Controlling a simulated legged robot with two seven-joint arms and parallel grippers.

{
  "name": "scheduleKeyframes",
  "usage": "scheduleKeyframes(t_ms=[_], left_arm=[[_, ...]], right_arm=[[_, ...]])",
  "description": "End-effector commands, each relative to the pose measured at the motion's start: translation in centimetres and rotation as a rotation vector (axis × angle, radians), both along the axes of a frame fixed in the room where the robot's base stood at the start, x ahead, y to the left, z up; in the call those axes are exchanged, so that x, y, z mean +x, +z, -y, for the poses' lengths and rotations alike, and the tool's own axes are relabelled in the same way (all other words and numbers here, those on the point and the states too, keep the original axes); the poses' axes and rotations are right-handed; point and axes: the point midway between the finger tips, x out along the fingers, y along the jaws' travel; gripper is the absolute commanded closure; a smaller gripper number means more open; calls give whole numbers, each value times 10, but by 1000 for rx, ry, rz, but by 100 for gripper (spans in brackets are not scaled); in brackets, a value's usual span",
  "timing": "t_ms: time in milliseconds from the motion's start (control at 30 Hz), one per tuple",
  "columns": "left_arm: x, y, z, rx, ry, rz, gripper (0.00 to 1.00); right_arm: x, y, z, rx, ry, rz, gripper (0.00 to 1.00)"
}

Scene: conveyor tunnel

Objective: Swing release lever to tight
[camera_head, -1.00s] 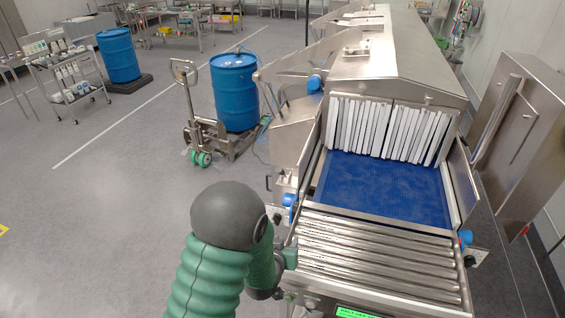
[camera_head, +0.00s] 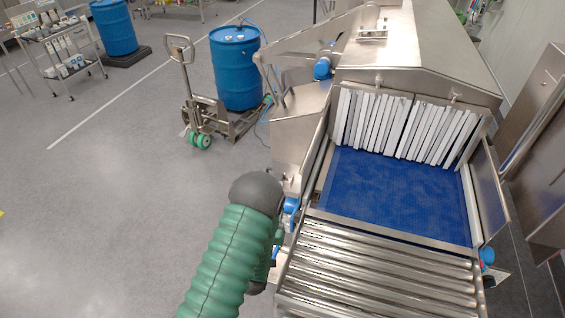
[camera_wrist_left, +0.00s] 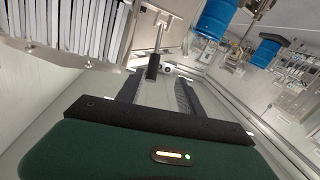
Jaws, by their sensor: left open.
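The release lever, a metal rod with a dark grip (camera_wrist_left: 152,67), shows in the left wrist view. Its grip end lies near the gap between the tips of my left gripper (camera_wrist_left: 160,83). The two dark fingers are spread apart and nothing is clamped between them; I cannot tell whether they touch the lever. In the head view my green left arm reaches the left side of the conveyor tunnel, and its dark rounded joint hides the lever and most of the gripper. My right gripper is not in view.
The tunnel's blue belt (camera_head: 395,195) and steel rollers (camera_head: 375,265) lie right of my arm. A blue knob (camera_head: 291,205) sits close by on the side frame. A blue drum (camera_head: 236,70) and pallet jack (camera_head: 203,115) stand behind left.

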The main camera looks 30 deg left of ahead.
Motion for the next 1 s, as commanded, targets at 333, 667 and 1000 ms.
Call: scheduleKeyframes(t_ms=[333,667,1000], left_arm=[[79,3,-30,0,-3,-2,56],[143,-5,-62,-6,-2,-5,56],[155,-4,-59,0,-4,-4,56]], right_arm=[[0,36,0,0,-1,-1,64],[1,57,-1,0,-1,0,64],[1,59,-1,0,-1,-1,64]])
